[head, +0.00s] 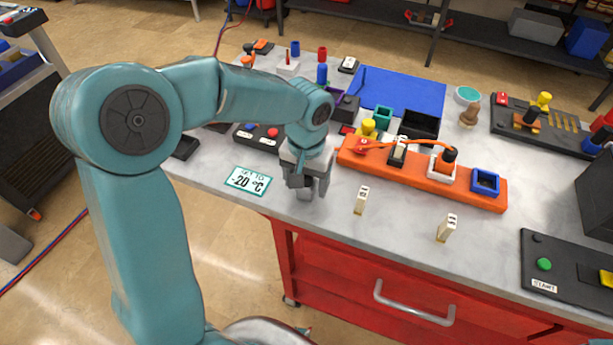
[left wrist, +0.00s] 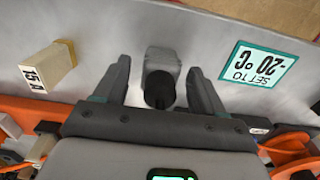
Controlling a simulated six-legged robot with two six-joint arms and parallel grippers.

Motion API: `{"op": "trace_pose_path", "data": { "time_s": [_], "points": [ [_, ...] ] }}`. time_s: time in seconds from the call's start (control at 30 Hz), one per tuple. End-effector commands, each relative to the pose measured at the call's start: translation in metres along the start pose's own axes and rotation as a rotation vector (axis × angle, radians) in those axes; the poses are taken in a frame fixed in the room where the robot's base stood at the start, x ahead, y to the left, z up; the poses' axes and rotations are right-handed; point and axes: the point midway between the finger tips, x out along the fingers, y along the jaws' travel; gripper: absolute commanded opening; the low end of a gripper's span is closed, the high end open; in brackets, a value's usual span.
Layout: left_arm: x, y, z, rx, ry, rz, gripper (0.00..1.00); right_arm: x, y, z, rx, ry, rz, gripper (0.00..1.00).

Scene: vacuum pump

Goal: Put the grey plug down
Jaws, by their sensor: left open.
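The grey plug (left wrist: 161,63), with a dark round end, stands on the bench top near its front edge. In the left wrist view it lies between the two fingers of my left gripper (left wrist: 159,72), with a visible gap on both sides. My left gripper is open and also shows in the head view (head: 309,182), low over the bench at the left end of the orange power strip. There the fingers mostly hide the plug. My right gripper is in neither view.
The orange strip (head: 474,192) with several plugs lies to the right. A "-20 °C" card (head: 248,180) lies left of the gripper. A black panel (head: 562,262) lies at the right.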

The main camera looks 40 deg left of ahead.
Motion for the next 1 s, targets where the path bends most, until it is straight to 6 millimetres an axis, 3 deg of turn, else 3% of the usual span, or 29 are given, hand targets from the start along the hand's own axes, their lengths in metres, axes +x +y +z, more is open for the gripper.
{"op": "trace_pose_path", "data": {
  "time_s": [0.17, 0.4, 0.6, 0.77, 1.0],
  "points": [
    [-0.019, 0.0, -0.001, -0.002, 0.006, 0.001, 0.7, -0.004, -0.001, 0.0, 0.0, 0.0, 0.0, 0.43],
    [-0.076, 0.001, -0.001, 0.0, 0.007, 0.002, 0.7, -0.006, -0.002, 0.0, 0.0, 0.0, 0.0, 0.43],
    [-0.111, 0.001, -0.001, 0.0, 0.004, 0.001, 0.7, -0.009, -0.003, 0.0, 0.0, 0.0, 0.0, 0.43],
    [-0.122, 0.0, 0.0, -0.001, 0.001, 0.001, 0.7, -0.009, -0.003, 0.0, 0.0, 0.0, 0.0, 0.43],
    [-0.123, 0.0, 0.0, 0.0, 0.0, 0.0, 0.7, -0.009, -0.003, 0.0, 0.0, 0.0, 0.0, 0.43]
  ]
}}
